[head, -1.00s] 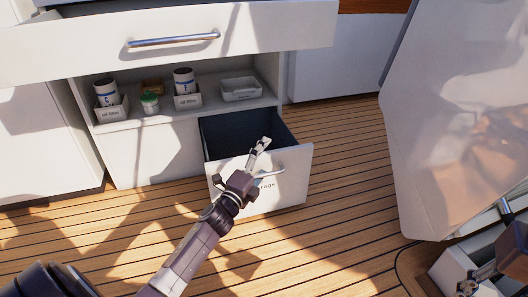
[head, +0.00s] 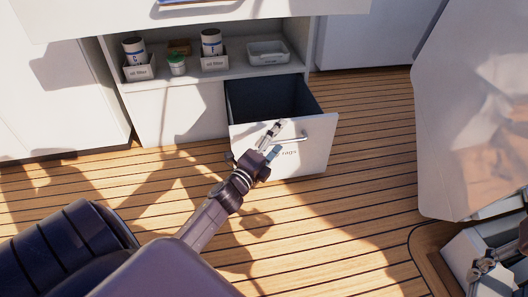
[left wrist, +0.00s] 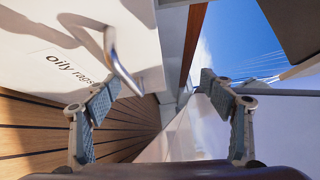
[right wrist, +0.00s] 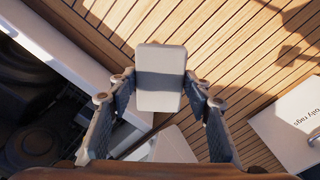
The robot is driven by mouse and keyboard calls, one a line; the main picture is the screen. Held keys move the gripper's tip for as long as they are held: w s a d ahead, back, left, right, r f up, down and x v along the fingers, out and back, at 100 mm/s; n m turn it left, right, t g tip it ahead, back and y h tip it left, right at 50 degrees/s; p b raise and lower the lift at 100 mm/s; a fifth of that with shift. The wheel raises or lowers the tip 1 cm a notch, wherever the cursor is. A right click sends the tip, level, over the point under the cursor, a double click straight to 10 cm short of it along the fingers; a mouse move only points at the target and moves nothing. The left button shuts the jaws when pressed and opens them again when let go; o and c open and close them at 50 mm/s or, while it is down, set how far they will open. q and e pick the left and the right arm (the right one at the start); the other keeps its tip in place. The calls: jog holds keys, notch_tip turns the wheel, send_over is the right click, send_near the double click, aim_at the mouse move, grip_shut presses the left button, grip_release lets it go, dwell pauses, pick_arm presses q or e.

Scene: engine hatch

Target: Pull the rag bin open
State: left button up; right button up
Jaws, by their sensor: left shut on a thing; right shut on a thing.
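The rag bin (head: 305,160) is a white drawer low in the cabinet. It stands pulled out, its dark inside showing, with "oily rags" on its front. Its metal handle (head: 298,139) is at my left gripper (head: 272,133). In the left wrist view the handle (left wrist: 122,68) runs past one finger of the left gripper (left wrist: 158,98); the fingers stand apart, and the grip on the handle shows only partly. My right gripper (right wrist: 160,88) is shut on a pale grey block (right wrist: 160,95) with a dark band, away from the bin.
The shelf above the bin holds oil filter boxes (head: 138,72), a green-lidded jar (head: 177,65) and a white tray (head: 267,53). A large white panel (head: 470,130) stands at the right, with an open hatch (head: 435,265) below it. Plank deck in front of the bin is clear.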

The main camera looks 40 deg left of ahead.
pick_arm(q)
jog(key=r, duration=0.1)
jog(key=s+r, duration=0.1)
jog(key=r, duration=0.1)
jog(key=shift+s+d+t, duration=0.1)
jog(key=shift+s+t, duration=0.05)
jog(key=shift+t, duration=0.15)
pick_arm(e)
jog(key=shift+r, duration=0.3)
pick_arm(q)
jog(key=shift+s+r, duration=0.2)
jog(key=shift+s, duration=0.3)
jog(key=c, duration=0.8)
pick_arm(e)
jog(key=shift+s+r, duration=0.2)
jog(key=shift+r, duration=0.1)
pick_arm(q)
jog(key=s+f, duration=0.2)
jog(key=s, duration=0.4)
jog(key=shift+s+d+p, duration=0.3)
jog(key=shift+d+p, duration=0.15)
pick_arm(e)
jog(key=shift+d+r, duration=0.1)
jog(key=shift+r, duration=0.05)
jog(key=shift+r, duration=0.2)
